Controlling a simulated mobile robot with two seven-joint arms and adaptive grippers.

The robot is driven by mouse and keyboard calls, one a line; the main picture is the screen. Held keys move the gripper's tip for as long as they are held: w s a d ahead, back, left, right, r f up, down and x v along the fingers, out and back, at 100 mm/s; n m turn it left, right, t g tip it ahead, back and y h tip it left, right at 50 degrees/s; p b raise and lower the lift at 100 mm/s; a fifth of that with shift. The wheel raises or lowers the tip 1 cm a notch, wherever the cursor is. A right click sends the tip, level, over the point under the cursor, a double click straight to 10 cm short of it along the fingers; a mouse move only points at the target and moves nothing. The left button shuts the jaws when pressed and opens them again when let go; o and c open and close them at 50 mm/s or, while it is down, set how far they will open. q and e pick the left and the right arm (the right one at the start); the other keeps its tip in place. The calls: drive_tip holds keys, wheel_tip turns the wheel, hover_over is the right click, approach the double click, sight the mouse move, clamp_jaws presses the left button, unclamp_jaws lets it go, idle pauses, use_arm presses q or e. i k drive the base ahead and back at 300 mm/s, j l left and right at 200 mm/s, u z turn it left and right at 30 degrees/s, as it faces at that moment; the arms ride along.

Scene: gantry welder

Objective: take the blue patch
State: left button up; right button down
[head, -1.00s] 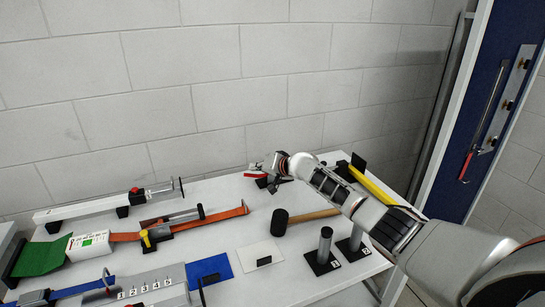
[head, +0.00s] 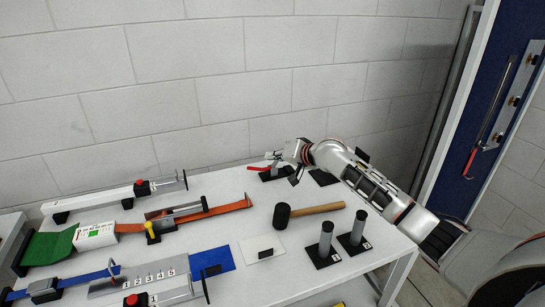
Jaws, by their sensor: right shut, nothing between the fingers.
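The blue patch (head: 222,257) is a flat blue square with a small black grip on it. It lies on the white table (head: 310,265), left of a white patch (head: 251,244). My right gripper (head: 287,166) is shut and empty. It is over the back of the table, beside a red-handled tool on a black block (head: 268,177), well away from the blue patch. I cannot tell whether it touches that tool. My left gripper is not in view.
A black-headed mallet (head: 283,215) lies between the gripper and the patches. Two grey posts (head: 326,240) stand on black bases at the right. A numbered grey bar (head: 135,280) and a clamp (head: 192,291) are close to the blue patch's left.

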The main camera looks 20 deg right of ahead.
sight(217, 261)
drive_tip(key=k+l, duration=0.25)
drive_tip(key=k, duration=0.2)
drive_tip(key=k+l, duration=0.25)
drive_tip(key=k, duration=0.25)
drive_tip(key=k+l, duration=0.25)
drive_tip(key=k, duration=0.2)
